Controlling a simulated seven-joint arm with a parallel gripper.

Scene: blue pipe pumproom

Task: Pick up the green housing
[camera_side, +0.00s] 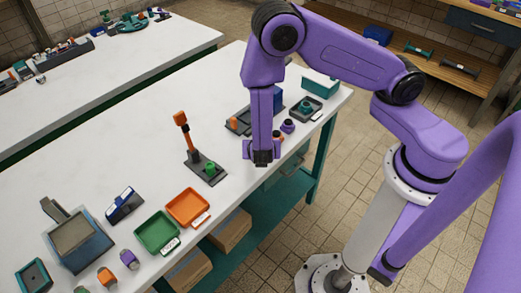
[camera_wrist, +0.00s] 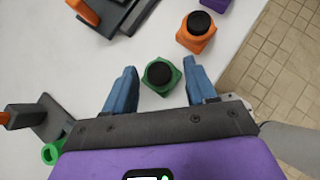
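The green housing (camera_wrist: 161,76), a squarish green block with a round black top, stands upright on the white table in the wrist view. My gripper (camera_wrist: 160,65) is open, with one blue-grey finger to the left of the housing and one to the right. A gap shows on each side, and the housing looks unheld. In the side view my gripper (camera_side: 262,158) points down low over the table's near edge and hides this housing. How far the fingertips are above the table is hard to tell.
An orange housing (camera_wrist: 197,31) stands just beyond, to the right, with a purple one (camera_side: 288,126) behind it. A dark stand with an orange lever (camera_side: 181,119) and green ring (camera_wrist: 53,152) is to the left. Orange (camera_side: 188,208) and green (camera_side: 157,232) trays lie further left.

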